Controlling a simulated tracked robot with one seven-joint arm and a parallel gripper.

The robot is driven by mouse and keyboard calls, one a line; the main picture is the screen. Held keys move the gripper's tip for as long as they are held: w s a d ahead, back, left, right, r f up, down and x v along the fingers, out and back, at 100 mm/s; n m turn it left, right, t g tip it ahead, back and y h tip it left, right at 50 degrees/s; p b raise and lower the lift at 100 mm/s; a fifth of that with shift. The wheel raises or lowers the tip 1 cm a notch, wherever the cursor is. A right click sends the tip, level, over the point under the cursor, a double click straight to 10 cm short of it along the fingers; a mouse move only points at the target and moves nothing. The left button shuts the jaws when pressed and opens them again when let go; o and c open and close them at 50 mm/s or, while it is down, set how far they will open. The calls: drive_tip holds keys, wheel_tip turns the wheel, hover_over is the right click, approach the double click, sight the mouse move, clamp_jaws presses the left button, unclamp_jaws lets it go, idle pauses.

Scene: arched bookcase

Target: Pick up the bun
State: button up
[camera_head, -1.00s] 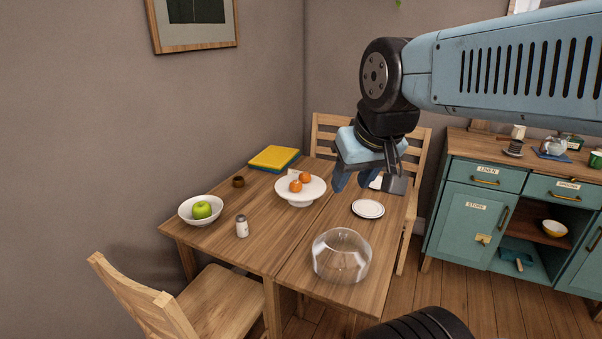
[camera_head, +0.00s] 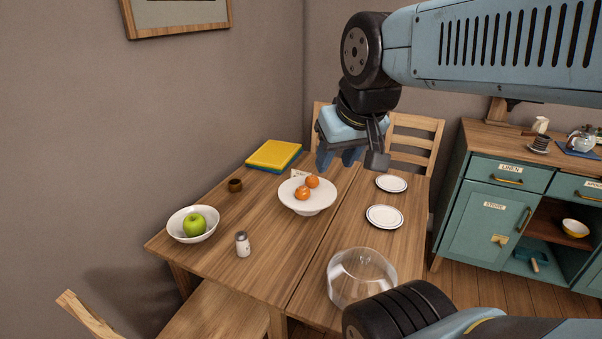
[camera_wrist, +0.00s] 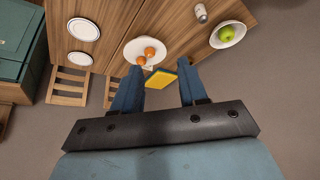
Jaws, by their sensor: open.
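I cannot make out a bun in either view. Two round orange fruits (camera_head: 302,193) sit on a white cake stand (camera_head: 305,207) with a small card at its back; they also show in the wrist view (camera_wrist: 149,51). My gripper (camera_head: 338,160) is open and empty, high above the far part of the table, behind the stand in the head view. Its two blue fingers (camera_wrist: 160,68) are spread apart in the wrist view. A clear glass dome (camera_head: 362,277) stands at the table's near right and looks empty.
The wooden table (camera_head: 262,235) also bears a bowl (camera_head: 180,235) with a green apple, a shaker (camera_head: 242,244), a brown cup (camera_head: 235,185), yellow and blue books (camera_head: 274,154) and two plates (camera_head: 384,217). Chairs stand around it. A teal cabinet (camera_head: 490,222) is at right.

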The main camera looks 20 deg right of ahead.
drive_tip(key=shift+w+a, duration=0.2)
drive_tip(key=shift+w, duration=0.35)
